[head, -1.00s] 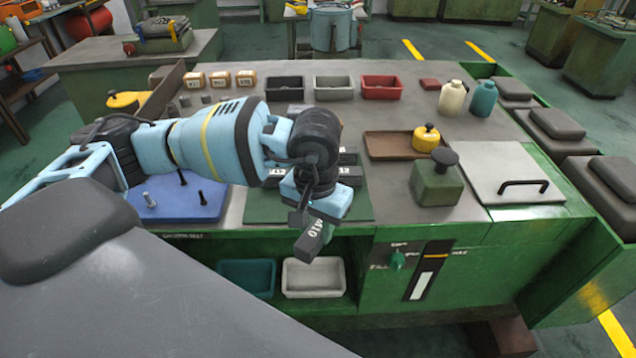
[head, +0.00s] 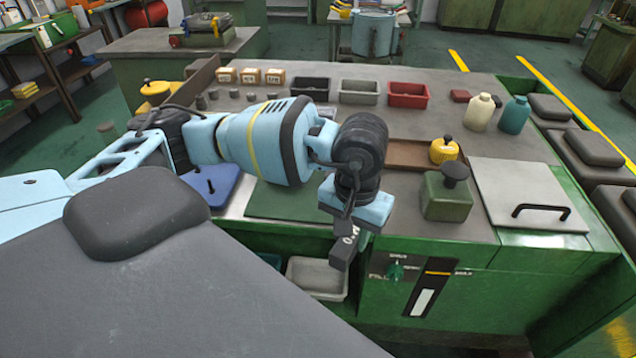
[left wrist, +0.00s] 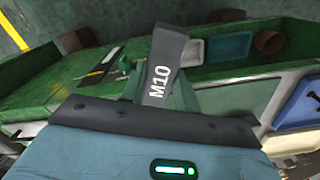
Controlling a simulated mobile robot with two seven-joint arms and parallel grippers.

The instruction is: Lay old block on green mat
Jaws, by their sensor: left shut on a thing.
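My left gripper (head: 352,212) is shut on a dark grey block (head: 343,250), which hangs down tilted in front of the bench's front edge. The block also shows in the left wrist view (left wrist: 166,62), with white M10 lettering on it. The green mat (head: 285,203) lies on the bench top near the front edge, to the left of the gripper. My left arm covers its back part, so what lies there is hidden. The block is apart from the mat. My right gripper is not in view.
A green jar with a dark knob (head: 447,193) stands right of the gripper. A brown tray (head: 407,153) with a yellow pot (head: 443,149) is behind it. A blue board (head: 212,183) lies left of the mat. A white bin (head: 318,277) sits below the bench top.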

